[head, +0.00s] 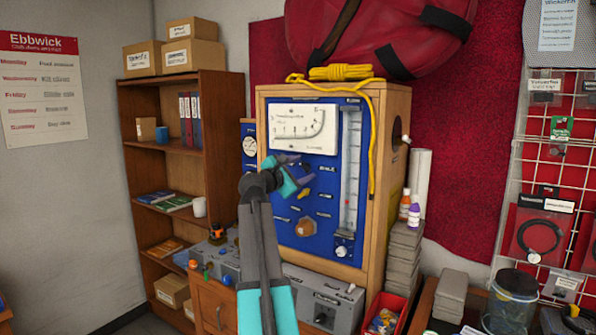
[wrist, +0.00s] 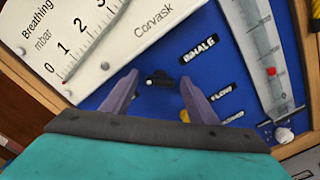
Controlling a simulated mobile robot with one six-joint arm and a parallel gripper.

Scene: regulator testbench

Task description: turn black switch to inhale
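The black switch (wrist: 158,79) is a small dark knob on the blue panel (head: 345,250), left of and below a dark label that seems to read INHALE (wrist: 198,49) in the wrist view. My gripper (head: 306,170) is in front of the panel below the white gauge. In the wrist view its two purple fingers (wrist: 158,84) are apart, one on each side of the switch. I cannot tell whether they touch it. In the head view the switch is not clearly visible behind the gripper.
A yellow switch (wrist: 185,116) lies close to the right finger, with more labels beside it. The white gauge (head: 303,127) is just above and a flow tube (head: 350,170) is to the right. An orange-brown knob (head: 306,228) is lower on the panel.

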